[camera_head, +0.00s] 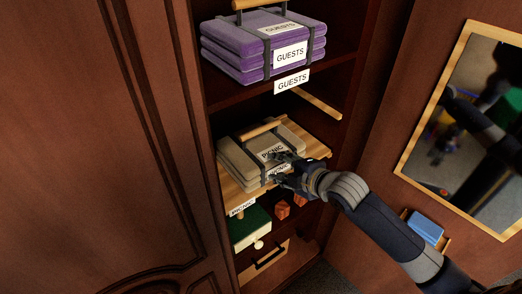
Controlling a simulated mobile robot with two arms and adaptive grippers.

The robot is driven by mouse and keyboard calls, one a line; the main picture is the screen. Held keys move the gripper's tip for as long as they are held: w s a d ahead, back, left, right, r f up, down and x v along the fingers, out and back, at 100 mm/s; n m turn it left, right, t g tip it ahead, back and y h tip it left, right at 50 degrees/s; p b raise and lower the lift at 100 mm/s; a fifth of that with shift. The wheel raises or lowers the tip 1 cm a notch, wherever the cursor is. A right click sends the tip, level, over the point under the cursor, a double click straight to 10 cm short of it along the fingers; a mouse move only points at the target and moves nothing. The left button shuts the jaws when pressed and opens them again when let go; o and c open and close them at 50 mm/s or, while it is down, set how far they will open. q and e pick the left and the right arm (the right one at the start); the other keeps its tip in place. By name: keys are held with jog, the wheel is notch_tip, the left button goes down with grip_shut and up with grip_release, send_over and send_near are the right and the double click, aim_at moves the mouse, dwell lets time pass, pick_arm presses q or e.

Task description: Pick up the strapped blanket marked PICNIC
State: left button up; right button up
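The folded beige blanket (240,160) with dark straps, a wooden carry bar (262,129) and PICNIC labels lies on a light wooden board (234,193) in the open cabinet. My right gripper (277,166) is at the blanket's front right side, in front of its label and below the carry bar. Its fingers look spread apart. I cannot tell whether they touch the blanket. The gripper hides part of the blanket's front and label. My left gripper is not in view.
A purple blanket stack (262,45) marked GUESTS is on the shelf above. A green-topped box (250,228), small orange-brown blocks (283,210) and a drawer (268,262) are below. A closed cabinet door (85,150) stands left. A mirror (418,135) and blue item (426,227) are right.

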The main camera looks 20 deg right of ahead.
aim_at(262, 131)
jog(key=w+r+n, duration=0.1)
jog(key=r, duration=0.1)
jog(key=w+r+n+t, duration=0.1)
jog(key=w+r, duration=0.1)
jog(key=w+r+n+y, duration=0.1)
jog(key=r, duration=0.1)
jog(key=shift+w+d+r, duration=0.15)
jog(key=shift+d+r, duration=0.05)
jog(key=shift+d, duration=0.15)
jog(key=p+x, duration=0.1)
jog(key=x, duration=0.4)
jog(key=shift+w+p, duration=0.25)
jog(key=shift+p, duration=0.25)
jog(key=x, duration=0.1)
jog(key=p+x, duration=0.1)
jog(key=x, duration=0.2)
jog(key=shift+w+d+p, duration=0.1)
jog(key=shift+d+p, duration=0.2)
jog(key=shift+d, duration=0.05)
jog(key=shift+w+a+f, duration=0.15)
jog(key=shift+w, duration=0.15)
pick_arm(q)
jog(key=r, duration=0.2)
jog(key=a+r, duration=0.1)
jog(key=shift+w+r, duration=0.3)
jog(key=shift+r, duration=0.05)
pick_arm(e)
jog(key=shift+c, duration=0.6)
